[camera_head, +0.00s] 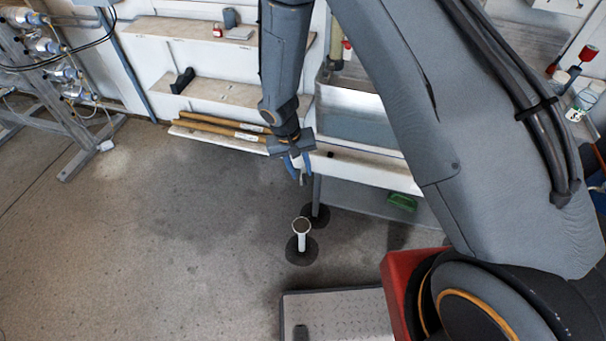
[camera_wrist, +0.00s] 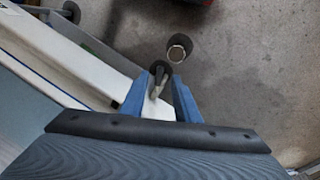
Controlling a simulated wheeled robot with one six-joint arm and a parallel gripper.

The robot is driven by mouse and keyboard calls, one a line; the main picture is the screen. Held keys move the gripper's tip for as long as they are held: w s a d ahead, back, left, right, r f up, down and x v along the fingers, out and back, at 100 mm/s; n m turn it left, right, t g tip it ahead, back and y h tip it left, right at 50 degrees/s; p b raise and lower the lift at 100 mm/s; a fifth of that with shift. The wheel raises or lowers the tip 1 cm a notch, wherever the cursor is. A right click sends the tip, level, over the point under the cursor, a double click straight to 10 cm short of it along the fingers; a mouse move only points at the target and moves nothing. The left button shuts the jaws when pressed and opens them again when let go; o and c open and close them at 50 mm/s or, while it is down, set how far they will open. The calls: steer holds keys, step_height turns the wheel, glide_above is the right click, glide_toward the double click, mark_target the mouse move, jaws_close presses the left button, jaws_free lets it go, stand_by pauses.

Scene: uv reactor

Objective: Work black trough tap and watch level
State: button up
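In the head view, a pale trough (camera_head: 345,99) holding bluish-grey water stands behind my arm. A small dark spot shows low on its white front (camera_head: 330,155); I cannot tell whether it is the black tap. My gripper (camera_head: 299,176) points down in front of the trough's left end, its two blue fingers apart. In the wrist view, my gripper (camera_wrist: 157,87) is open. A pale leg and its dark round foot (camera_wrist: 160,68) show beyond the gap between the fingers. The trough's white edge (camera_wrist: 70,65) runs diagonally at left. No held object shows.
A white upright pipe (camera_head: 302,228) with an open round top stands on a dark floor disc below my gripper. Shelves (camera_head: 215,90) with wooden rods (camera_head: 215,125) are behind. A green object (camera_head: 402,202) lies under the trough. The floor at left is clear up to a metal frame (camera_head: 85,140).

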mark_target(304, 180)
steer(key=shift+d+f+p, duration=0.2)
steer(key=shift+f, duration=0.7)
steer(key=shift+d+f+p, duration=0.15)
steer(key=shift+f, duration=0.7)
jaws_close()
